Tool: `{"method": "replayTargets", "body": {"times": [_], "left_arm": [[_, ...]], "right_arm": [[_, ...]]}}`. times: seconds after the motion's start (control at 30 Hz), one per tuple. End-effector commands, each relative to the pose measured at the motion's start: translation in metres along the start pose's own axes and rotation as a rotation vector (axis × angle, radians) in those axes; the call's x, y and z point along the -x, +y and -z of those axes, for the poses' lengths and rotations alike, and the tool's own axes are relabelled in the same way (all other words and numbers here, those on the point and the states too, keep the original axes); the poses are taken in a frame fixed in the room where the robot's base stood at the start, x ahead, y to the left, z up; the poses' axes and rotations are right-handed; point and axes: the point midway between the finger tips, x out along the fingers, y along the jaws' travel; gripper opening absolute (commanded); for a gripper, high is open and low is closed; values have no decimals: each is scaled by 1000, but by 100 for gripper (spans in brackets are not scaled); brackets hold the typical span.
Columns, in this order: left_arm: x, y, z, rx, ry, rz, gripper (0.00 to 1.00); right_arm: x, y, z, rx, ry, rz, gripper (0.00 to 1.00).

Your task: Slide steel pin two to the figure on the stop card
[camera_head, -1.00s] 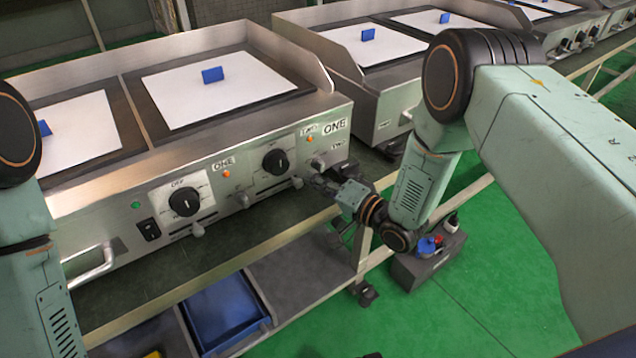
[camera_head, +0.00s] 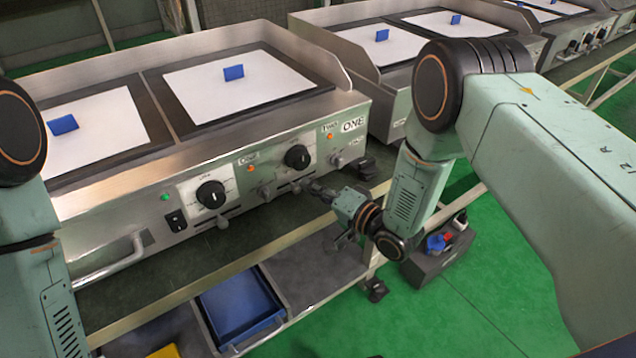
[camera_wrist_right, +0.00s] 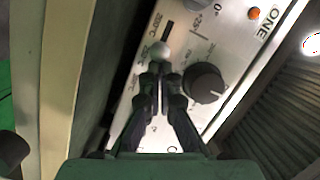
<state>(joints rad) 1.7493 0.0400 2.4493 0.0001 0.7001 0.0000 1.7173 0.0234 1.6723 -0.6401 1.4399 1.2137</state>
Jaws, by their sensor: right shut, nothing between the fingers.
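Steel pin two (camera_head: 297,187) is a small round-headed pin under the right black knob (camera_head: 298,157) of the nearest griddle's front panel. In the right wrist view its pale head (camera_wrist_right: 160,50) stands in a dark slot beside printed temperature marks. My right gripper (camera_head: 312,188) is at the pin's right side. In the wrist view its fingers (camera_wrist_right: 160,76) are shut and empty, with tips right at the pin; I cannot tell if they touch. I cannot make out a stop card with a readable figure. My left arm shows at the left edge, its gripper out of view.
Another pin (camera_head: 222,222) sits under the left knob (camera_head: 211,194). A bar handle (camera_head: 112,262) sticks out at left. A blue tray (camera_head: 238,310) lies on the lower shelf.

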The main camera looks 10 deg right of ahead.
Motion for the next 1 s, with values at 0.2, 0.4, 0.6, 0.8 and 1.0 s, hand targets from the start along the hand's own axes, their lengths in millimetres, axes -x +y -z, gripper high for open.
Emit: {"method": "replayTargets", "body": {"times": [0.2,0.4,0.6,0.8,1.0], "left_arm": [[8,0,0,0,0,0,42],[8,0,0,0,0,0,42],[8,0,0,0,0,0,42],[8,0,0,0,0,0,42],[10,0,0,0,0,0,42]], "right_arm": [[-5,-11,-22,0,-5,0,0],[-5,-10,-24,0,-6,0,0],[-5,-10,-25,0,-9,-1,0],[-4,-10,-26,0,-11,-2,0],[-1,-10,-27,-2,-13,-4,0]]}}
